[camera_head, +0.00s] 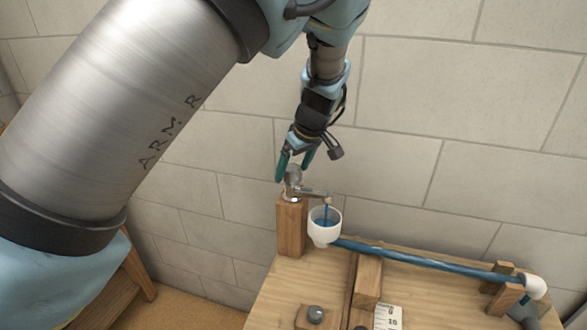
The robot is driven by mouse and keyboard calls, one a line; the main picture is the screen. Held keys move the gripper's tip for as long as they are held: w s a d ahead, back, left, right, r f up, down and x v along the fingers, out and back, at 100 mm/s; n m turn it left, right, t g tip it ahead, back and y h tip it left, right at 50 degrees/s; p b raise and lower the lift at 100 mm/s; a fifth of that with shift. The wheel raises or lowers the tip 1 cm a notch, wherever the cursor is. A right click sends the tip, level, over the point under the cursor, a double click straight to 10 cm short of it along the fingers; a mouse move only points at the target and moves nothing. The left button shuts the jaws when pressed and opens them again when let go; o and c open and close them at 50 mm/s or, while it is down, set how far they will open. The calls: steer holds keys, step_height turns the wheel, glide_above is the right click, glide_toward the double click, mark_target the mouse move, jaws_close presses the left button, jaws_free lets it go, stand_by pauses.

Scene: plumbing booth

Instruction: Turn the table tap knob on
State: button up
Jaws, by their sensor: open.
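The table tap (316,192) is a small metal tap with its spout pointing right, on top of a wooden post (290,228). Its rounded grey knob (293,176) is at the top left of the tap. My gripper (294,168) comes down from above, with its teal fingers apart on either side of the knob. I cannot tell whether the fingers touch it. A thin blue stream (326,212) shows between the spout and the white funnel-like cup (323,238) below, which has blue liquid inside.
A blue pipe (420,261) runs from the cup to a white elbow (535,287) at the right. Wooden blocks (368,282), a grey knob (315,312) and a scale card (388,317) are on the wooden table (275,300). A block wall (440,120) stands behind.

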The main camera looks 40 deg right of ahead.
steer(key=b+v, duration=0.3)
steer(key=v, duration=0.7)
steer(key=shift+s+r, duration=0.2)
steer(key=shift+r, duration=0.1)
steer(key=w+a+f+g, duration=0.1)
steer(key=w+a+f, duration=0.1)
steer(key=w+a, duration=0.45)
steer(key=w+a+f+g, duration=0.1)
steer(key=w+a+f, duration=0.15)
steer(key=a, duration=0.65)
steer(key=w+a+f+g, duration=0.1)
steer(key=w+a+f, duration=0.1)
steer(key=w+a, duration=0.45)
steer(key=s+a+f, duration=0.1)
steer(key=s+a, duration=0.2)
steer(key=a, duration=1)
steer(key=s+a+f+m+b, duration=0.1)
steer(key=s+a, duration=0.3)
steer(key=a, duration=1)
steer(key=shift+f, duration=0.5)
